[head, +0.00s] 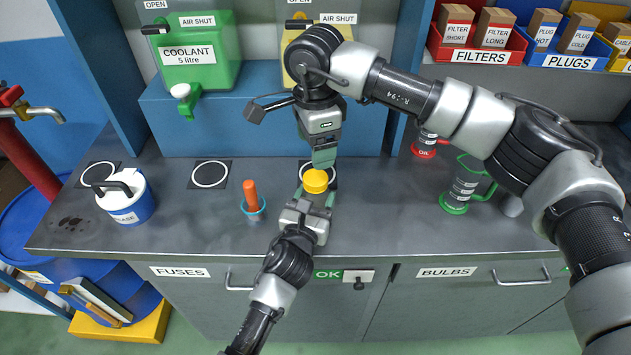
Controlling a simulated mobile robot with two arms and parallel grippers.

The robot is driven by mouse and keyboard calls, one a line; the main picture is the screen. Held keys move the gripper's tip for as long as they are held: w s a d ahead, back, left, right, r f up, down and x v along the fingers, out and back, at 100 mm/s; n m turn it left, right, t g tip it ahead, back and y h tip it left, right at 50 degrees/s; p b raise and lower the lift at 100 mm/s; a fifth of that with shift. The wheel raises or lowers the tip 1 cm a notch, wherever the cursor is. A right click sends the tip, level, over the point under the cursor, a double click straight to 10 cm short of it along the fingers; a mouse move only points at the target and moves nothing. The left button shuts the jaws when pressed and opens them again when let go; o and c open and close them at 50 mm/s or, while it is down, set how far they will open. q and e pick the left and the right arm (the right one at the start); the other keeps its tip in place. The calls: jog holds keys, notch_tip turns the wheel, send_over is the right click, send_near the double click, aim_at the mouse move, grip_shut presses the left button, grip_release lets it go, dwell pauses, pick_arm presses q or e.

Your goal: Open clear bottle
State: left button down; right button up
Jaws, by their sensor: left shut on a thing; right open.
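A round yellow cap (315,181) shows near the middle of the worktop. It tops what looks like the clear bottle, whose body is mostly hidden under the cap and behind my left gripper. My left gripper (314,197) comes from below in the picture, with its fingers on either side of the bottle just below the cap, shut on it. My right gripper (323,157) is open just above the cap in the picture, pointing down toward it. I cannot tell whether its fingers touch the cap.
A blue-and-white jug (127,196) is further left. A green coolant tank (197,57) sits on the blue shelf behind.

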aim_at(315, 177)
jog(key=m, duration=1.1)
jog(key=shift+m, duration=0.4)
jog(key=m, duration=1)
jog(key=shift+m, duration=0.3)
jog(key=m, duration=0.7)
jog(key=shift+m, duration=0.4)
jog(key=shift+f+m, duration=0.3)
jog(key=shift+f, duration=0.05)
notch_tip(315, 177, down, 7)
jog(key=shift+f, duration=0.15)
